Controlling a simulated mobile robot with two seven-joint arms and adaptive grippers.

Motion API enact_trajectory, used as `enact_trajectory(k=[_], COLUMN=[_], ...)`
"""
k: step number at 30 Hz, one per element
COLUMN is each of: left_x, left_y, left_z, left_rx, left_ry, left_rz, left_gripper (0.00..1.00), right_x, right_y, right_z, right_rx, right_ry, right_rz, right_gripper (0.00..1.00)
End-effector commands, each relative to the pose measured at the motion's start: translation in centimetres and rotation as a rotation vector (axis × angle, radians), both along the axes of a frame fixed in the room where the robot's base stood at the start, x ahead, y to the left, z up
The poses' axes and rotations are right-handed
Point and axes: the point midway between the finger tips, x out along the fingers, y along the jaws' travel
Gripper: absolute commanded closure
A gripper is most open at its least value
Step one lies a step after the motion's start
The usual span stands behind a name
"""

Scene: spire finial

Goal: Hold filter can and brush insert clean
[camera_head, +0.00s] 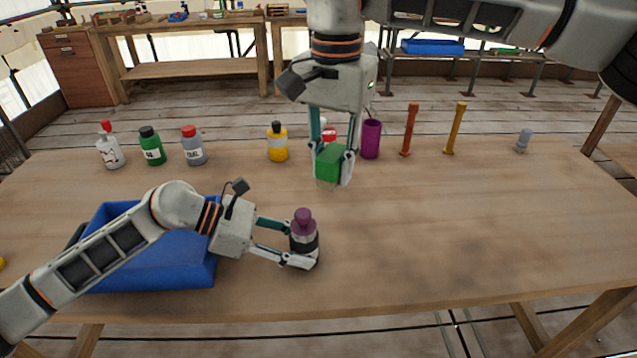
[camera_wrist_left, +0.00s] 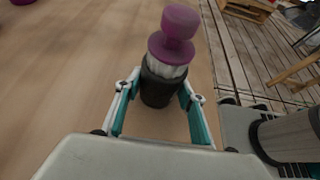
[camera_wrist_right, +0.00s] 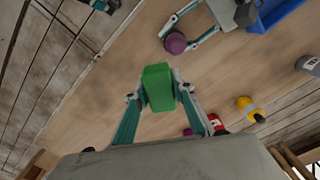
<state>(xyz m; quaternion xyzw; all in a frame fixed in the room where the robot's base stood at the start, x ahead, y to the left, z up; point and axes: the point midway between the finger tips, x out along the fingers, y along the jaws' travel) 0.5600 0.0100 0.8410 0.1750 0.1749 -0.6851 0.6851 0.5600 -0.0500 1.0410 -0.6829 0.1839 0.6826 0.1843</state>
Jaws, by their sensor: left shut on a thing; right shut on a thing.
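My left gripper (camera_head: 302,247) is shut on the black filter can (camera_wrist_left: 160,88), which stands upright on or just above the table. An insert with a purple knob and flange (camera_wrist_left: 172,40) and a pale ribbed body (camera_wrist_left: 166,68) sits partly in the can; its lower part is hidden. The purple knob also shows in the head view (camera_head: 303,217). My right gripper (camera_head: 331,174) is shut on a green block-shaped brush (camera_wrist_right: 158,88), held above the table behind the can and apart from it. A pale edge shows under the green block in the head view.
A blue bin (camera_head: 150,275) stands left of the can, under my left arm. Several bottles, including a yellow one (camera_head: 278,147), line the back. A purple cup (camera_head: 371,140), a red post (camera_head: 409,130) and a yellow post (camera_head: 455,130) stand back right.

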Motion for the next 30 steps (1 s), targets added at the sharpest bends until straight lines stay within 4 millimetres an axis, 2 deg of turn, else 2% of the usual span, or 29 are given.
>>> enact_trajectory(k=[3, 9, 12, 30], left_x=[0.0, 0.0, 0.0, 0.0], left_y=[0.0, 0.0, 0.0, 0.0], left_z=[-0.1, -0.1, -0.1, -0.1], left_rx=[0.001, 0.001, 0.001, 0.001], left_ry=[0.001, 0.001, 0.001, 0.001], left_rz=[0.0, 0.0, 0.0, 0.0], left_gripper=[0.73, 0.73, 0.73, 0.73], right_x=[0.0, -0.1, -0.1, 0.0], right_y=[0.6, 4.0, 5.0, 5.0], right_z=[-0.2, -1.7, -2.2, -5.8], right_rx=[-0.001, -0.002, -0.001, 0.0], right_ry=[0.001, 0.001, 0.001, 0.0], right_rz=[0.002, 0.003, 0.0, 0.0], right_gripper=[0.93, 0.93, 0.93, 0.93])
